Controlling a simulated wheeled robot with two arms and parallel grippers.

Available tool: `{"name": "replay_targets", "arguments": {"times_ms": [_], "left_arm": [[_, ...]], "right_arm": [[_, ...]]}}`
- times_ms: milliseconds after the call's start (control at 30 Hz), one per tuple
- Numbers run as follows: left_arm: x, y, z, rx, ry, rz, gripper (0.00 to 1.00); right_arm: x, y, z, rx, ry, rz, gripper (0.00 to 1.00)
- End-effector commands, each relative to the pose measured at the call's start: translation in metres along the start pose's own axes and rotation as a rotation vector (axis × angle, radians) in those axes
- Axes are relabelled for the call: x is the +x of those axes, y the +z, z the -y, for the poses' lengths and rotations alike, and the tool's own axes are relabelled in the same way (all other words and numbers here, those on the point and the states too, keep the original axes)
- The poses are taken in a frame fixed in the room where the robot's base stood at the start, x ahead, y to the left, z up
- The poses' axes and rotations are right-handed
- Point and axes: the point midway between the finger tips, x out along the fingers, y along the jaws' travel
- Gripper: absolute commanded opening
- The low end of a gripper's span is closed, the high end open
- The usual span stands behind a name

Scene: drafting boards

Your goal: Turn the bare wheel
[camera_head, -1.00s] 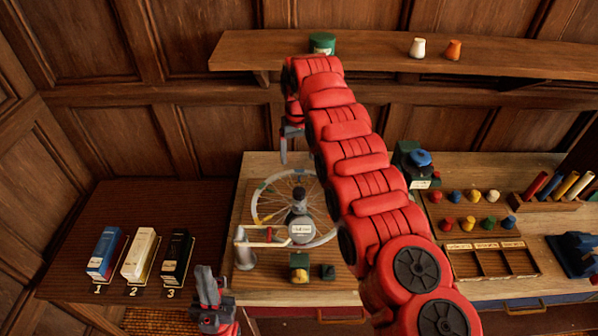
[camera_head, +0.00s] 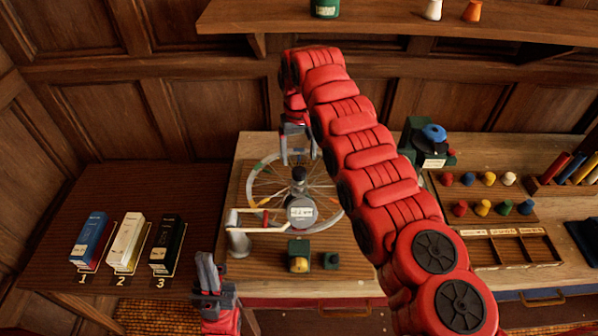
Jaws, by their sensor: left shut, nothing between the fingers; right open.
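The bare wheel (camera_head: 258,178) is a spoked metal rim lying on a wooden board on the bench. Its rim carries small green and yellow marks. A dark knob (camera_head: 298,175) and a round gauge-like part with a white label (camera_head: 301,213) stand at its middle. My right gripper (camera_head: 298,160) is open, fingers pointing down, over the far edge of the wheel. I cannot tell whether it touches the rim. My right arm hides part of the wheel's right side. My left gripper (camera_head: 207,272) is shut and empty, in front of the bench's left corner, away from the wheel.
A white-and-red handle frame (camera_head: 258,222) on a metal post stands at the wheel's near left. Small dark green blocks (camera_head: 299,250) sit in front. Numbered boxes (camera_head: 126,242) stand on the left table. Coloured pegs (camera_head: 483,206) and a tray (camera_head: 505,252) lie right. A shelf (camera_head: 400,20) runs behind.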

Motion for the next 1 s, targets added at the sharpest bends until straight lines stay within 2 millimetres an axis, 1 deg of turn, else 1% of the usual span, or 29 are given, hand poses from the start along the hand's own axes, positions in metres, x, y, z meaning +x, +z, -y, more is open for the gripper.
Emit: {"name": "replay_targets", "arguments": {"times_ms": [33, 100, 333, 467, 700, 767, 800, 867, 1000], "left_arm": [[0.009, -0.002, 0.001, 0.0, 0.0, 0.001, 0.0], [0.014, -0.002, 0.001, 0.0, 0.0, 0.0, 0.0], [0.024, -0.004, 0.001, 0.0, 0.0, 0.001, 0.0], [0.025, -0.004, 0.001, 0.0, 0.0, 0.001, 0.0], [0.024, -0.004, 0.001, 0.0, 0.0, 0.001, 0.0], [0.024, -0.004, 0.001, 0.0, 0.0, 0.001, 0.0], [0.024, -0.004, 0.001, 0.0, 0.0, 0.001, 0.0], [0.024, -0.004, 0.001, 0.0, 0.0, 0.0, 0.0], [0.024, -0.004, 0.001, 0.0, 0.0, 0.001, 0.0]], "right_arm": [[0.005, 0.0, 0.0, -0.001, -0.001, 0.001, 0.81], [0.018, 0.0, 0.0, 0.0, -0.001, 0.002, 0.81], [0.048, 0.0, 0.0, 0.0, 0.001, 0.001, 0.81], [0.055, 0.0, 0.0, 0.0, 0.002, 0.002, 0.81], [0.056, 0.0, 0.0, 0.0, 0.002, 0.001, 0.81], [0.056, 0.0, 0.0, 0.0, 0.002, 0.0, 0.72], [0.056, 0.0, 0.0, 0.0, 0.002, 0.0, 0.65], [0.056, 0.0, 0.0, 0.0, 0.002, 0.0, 0.54], [0.056, 0.0, -0.001, 0.001, 0.002, 0.0, 0.29]]}}
